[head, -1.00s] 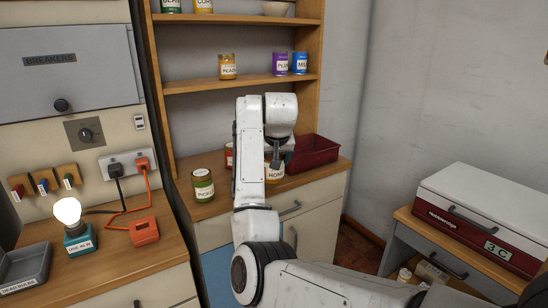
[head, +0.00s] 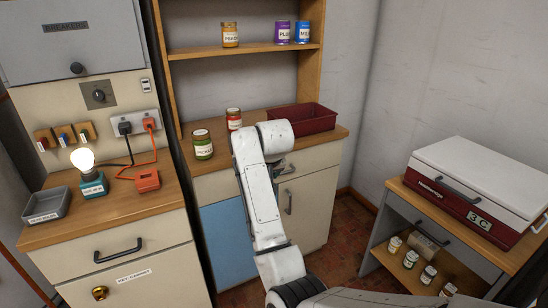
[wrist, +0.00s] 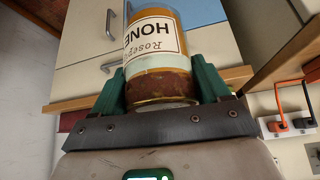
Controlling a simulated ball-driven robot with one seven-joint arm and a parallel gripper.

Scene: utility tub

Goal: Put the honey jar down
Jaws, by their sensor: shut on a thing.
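The honey jar (wrist: 158,55) is in my gripper (wrist: 158,78) in the wrist view. It is an amber jar with a white and pale green label reading HONE, partly cut off, and it shows upside down there. The two green fingers are shut on its sides. Cabinet fronts show behind it. In the head view my arm (head: 262,195) reaches toward the wooden counter (head: 225,168); the jar and fingers are hidden behind the arm there.
A pickle jar (head: 203,144) and a red-labelled jar (head: 234,119) stand on the counter's left part. A dark red bin (head: 302,118) stands at its back right. Peach (head: 230,35), plum (head: 283,32) and another jar (head: 302,33) stand on the shelf above. Some counter between them is clear.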

